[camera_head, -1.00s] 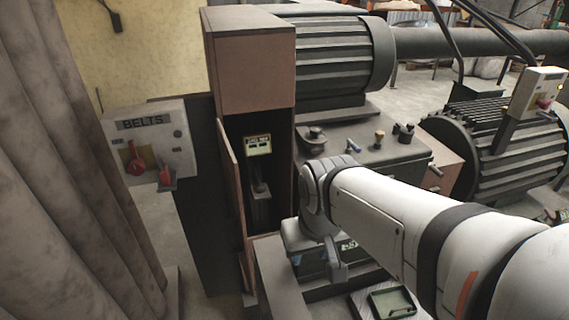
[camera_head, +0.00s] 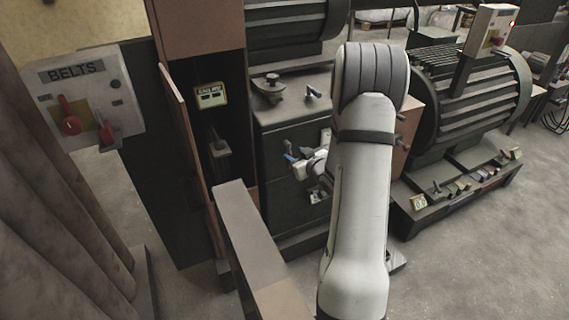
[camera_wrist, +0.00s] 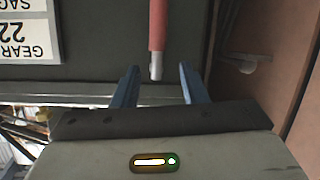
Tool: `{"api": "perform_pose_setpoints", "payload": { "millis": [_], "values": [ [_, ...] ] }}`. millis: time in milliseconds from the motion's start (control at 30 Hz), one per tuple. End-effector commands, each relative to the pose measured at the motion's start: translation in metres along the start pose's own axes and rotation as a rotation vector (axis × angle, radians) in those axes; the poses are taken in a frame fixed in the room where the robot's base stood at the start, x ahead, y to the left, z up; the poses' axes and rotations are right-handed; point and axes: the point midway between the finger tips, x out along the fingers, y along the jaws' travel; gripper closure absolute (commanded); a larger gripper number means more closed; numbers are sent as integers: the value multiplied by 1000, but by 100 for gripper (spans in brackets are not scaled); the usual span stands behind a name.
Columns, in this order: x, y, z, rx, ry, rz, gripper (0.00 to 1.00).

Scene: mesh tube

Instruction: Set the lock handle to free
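A red handle (camera_wrist: 157,25) with a pale grey end enters from the top of the wrist view, against a dark panel. No marking in view confirms that it is the lock handle. My gripper (camera_wrist: 159,72) is open, with one blue finger on each side of the handle's end. Gaps show on both sides, so it is not clamped. In the head view my gripper (camera_head: 292,152) is at the front of a dark gearbox housing (camera_head: 276,205). The red handle cannot be made out there.
A white label (camera_wrist: 22,33) with upside-down "GEAR" lettering is on the panel. A brown surface (camera_wrist: 292,60) stands close at the right of the wrist view. In the head view are a BELTS box (camera_head: 88,95) with red levers, an open brown cabinet (camera_head: 200,30) and a finned motor (camera_head: 480,95).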

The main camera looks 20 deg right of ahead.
Motion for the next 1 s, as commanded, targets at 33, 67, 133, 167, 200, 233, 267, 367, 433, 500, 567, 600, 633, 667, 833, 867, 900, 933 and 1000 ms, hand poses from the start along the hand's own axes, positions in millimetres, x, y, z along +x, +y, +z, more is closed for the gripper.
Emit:
{"api": "perform_pose_setpoints", "payload": {
  "millis": [33,67,133,167,200,233,267,367,433,500,567,600,633,667,833,867,900,933,1000],
  "values": [
    [4,3,24,23,50,-21,61],
    [5,4,31,34,83,-34,61],
    [4,5,45,59,154,-61,61],
    [4,5,50,69,181,-71,61],
    [2,5,55,82,214,-82,61],
    [1,5,58,91,235,-90,61],
    [0,5,61,99,253,-95,61],
    [-2,5,66,114,295,-110,61],
    [0,5,66,118,309,-114,61],
    [7,3,63,118,313,-117,61],
    [15,3,60,117,313,-117,61],
    [21,1,58,118,312,-118,61],
    [26,1,56,118,313,-118,61],
    [31,1,54,117,313,-117,61],
    [55,-2,46,118,312,-116,61],
    [59,-2,46,118,312,-117,61],
    [62,-3,45,118,310,-117,61],
    [64,-3,44,118,310,-116,61],
    [68,-3,43,118,311,-115,61]
  ]
}}
